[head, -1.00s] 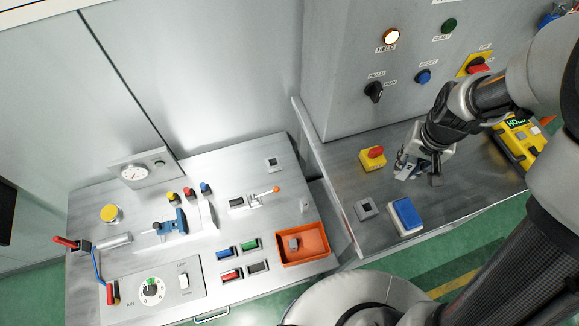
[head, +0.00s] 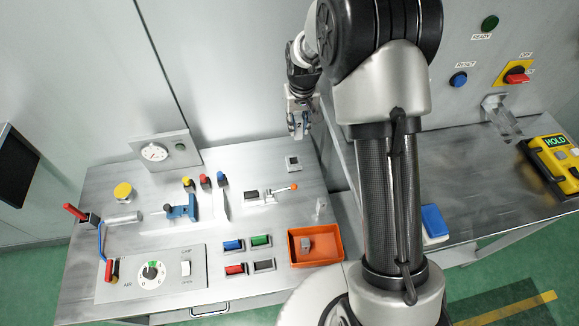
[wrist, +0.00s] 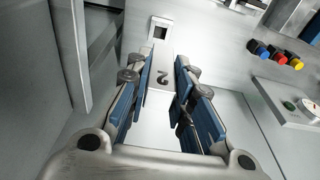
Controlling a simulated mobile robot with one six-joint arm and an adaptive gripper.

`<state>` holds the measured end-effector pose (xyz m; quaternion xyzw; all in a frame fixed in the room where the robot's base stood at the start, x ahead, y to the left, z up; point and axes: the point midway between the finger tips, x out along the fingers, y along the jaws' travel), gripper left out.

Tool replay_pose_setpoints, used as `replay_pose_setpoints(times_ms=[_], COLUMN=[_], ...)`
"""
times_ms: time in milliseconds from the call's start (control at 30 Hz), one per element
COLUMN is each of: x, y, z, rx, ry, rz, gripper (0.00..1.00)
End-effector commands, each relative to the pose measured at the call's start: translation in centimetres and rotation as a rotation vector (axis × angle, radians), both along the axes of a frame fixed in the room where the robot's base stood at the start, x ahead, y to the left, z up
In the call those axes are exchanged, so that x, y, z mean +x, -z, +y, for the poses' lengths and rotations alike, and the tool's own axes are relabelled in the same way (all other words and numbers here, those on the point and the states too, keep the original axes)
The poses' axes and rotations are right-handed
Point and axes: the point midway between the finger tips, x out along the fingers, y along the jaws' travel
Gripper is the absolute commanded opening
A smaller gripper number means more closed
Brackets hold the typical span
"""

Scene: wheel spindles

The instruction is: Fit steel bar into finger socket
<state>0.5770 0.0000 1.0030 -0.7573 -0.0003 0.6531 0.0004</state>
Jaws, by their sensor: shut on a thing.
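My gripper (head: 298,124) hangs over the back right of the left bench in the head view. A small square socket (head: 293,163) with a dark opening lies on the bench just below the gripper in the head view. The socket also shows beyond the bar in the wrist view (wrist: 160,28). The bar is apart from the socket in the head view. The bar's lower end is hard to make out.
An orange tray (head: 316,258) with a grey piece stands at the bench's front right. A lever with an orange knob (head: 271,193) is in front of the socket. Coloured buttons (head: 204,180) and a blue clamp (head: 181,208) are to the left. My arm covers part of the right bench.

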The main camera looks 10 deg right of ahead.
Motion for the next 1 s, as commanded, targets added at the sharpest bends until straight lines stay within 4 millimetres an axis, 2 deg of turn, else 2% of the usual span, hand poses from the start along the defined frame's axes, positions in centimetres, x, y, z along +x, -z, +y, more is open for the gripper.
replay_pose_setpoints(times_ms=[33, 100, 233, 367, 600, 800, 1000], x=[1.4, 2.8, 4.1, 4.3, 4.2, 4.2, 4.3], y=[0.6, 0.9, 1.4, 3.6, 10.2, 14.9, 16.9], z=[0.0, 0.0, 0.0, 0.0, 0.0, 0.0, 0.0], rx=[0.000, 0.001, 0.001, 0.001, 0.001, 0.001, 0.001], ry=[0.000, 0.000, 0.000, 0.000, 0.000, 0.000, 0.000], rz=[-0.002, -0.001, 0.000, 0.002, 0.003, 0.001, -0.002], gripper=[0.00, 0.00, 0.00, 0.00, 0.00, 0.00, 0.00])
